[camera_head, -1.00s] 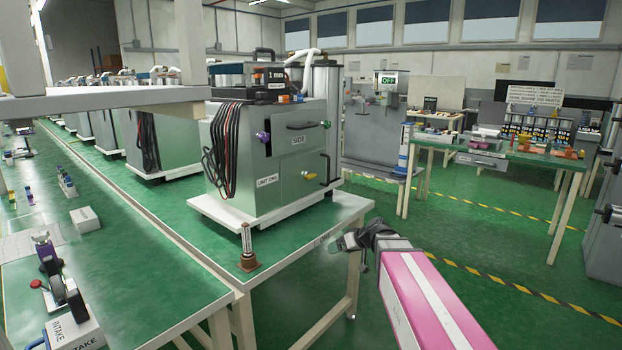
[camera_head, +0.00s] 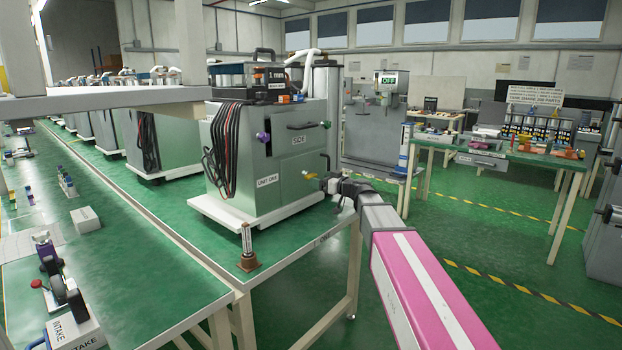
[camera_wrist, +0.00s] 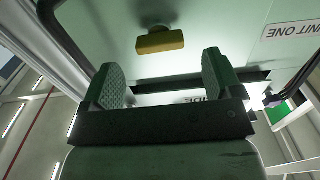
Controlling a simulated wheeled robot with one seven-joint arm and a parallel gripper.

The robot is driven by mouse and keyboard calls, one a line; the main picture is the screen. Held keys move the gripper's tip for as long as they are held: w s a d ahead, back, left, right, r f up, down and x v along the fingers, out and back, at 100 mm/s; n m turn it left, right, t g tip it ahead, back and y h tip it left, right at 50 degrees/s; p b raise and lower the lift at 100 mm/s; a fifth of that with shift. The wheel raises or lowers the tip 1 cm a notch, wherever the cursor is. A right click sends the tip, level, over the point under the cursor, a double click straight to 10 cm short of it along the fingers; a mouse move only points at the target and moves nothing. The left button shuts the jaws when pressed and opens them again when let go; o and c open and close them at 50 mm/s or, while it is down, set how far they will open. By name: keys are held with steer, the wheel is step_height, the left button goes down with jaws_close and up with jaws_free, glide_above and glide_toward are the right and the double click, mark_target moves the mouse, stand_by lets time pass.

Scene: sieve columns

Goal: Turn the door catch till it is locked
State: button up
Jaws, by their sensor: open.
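The grey cabinet marked UNIT ONE (camera_head: 240,165) stands on the green bench. Its front door carries a small yellow door catch (camera_head: 309,175), low on the panel. My gripper (camera_head: 331,183) is just right of the catch in the head view. In the wrist view my gripper (camera_wrist: 162,75) is open and empty, its two pads apart. The catch shows beyond the gap between the fingertips and looks untouched.
The cabinet has a dark handle (camera_head: 300,126), a purple knob (camera_head: 263,137) and a green knob (camera_head: 326,124) above the catch. A small brown-based post (camera_head: 248,250) stands at the bench's front corner.

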mark_target(311, 175)
steer(key=x, duration=0.5)
steer(key=shift+w+a, duration=0.25)
steer(key=shift+a, duration=0.05)
steer(key=c, duration=0.9)
